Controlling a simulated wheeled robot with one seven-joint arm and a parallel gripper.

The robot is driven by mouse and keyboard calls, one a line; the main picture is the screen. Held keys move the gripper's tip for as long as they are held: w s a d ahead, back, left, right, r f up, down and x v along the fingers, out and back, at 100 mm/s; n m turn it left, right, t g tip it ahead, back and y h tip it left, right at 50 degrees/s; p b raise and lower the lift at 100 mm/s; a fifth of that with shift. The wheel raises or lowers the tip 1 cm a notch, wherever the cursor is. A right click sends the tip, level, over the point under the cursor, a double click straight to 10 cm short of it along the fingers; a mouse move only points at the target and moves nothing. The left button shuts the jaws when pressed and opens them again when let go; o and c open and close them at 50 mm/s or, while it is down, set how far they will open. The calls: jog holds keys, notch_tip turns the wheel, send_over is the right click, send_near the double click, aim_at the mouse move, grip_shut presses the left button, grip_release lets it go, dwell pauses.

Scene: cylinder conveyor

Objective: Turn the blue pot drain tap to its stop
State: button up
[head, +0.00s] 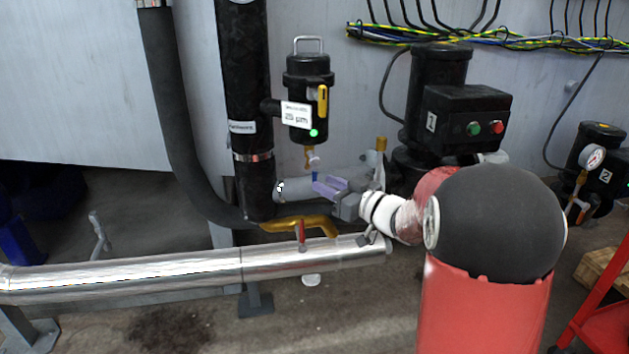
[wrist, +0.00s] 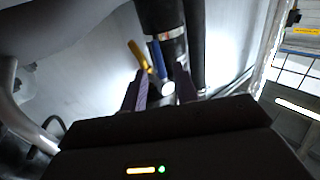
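The black filter pot (head: 308,95) hangs upright beside a thick black pipe, with a brass drain fitting (head: 309,153) under it. The small blue tap (head: 315,176) shows just below this fitting, partly hidden by my gripper. In the wrist view a blue lever (wrist: 159,59) stands between the two fingertips (wrist: 161,74). The fingers are apart, with gaps on both sides of the lever; contact is not visible.
A large yellow lever (head: 300,223) and a red lever (head: 301,235) sit close below my gripper, above a silver-clad pipe (head: 190,272). A yellow handle (wrist: 139,54) stands left of the blue lever. A black pump (head: 440,75) stands behind my arm.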

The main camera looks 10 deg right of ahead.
aim_at(315, 178)
jog(key=x, duration=0.5)
jog(key=shift+s, duration=0.1)
grip_shut()
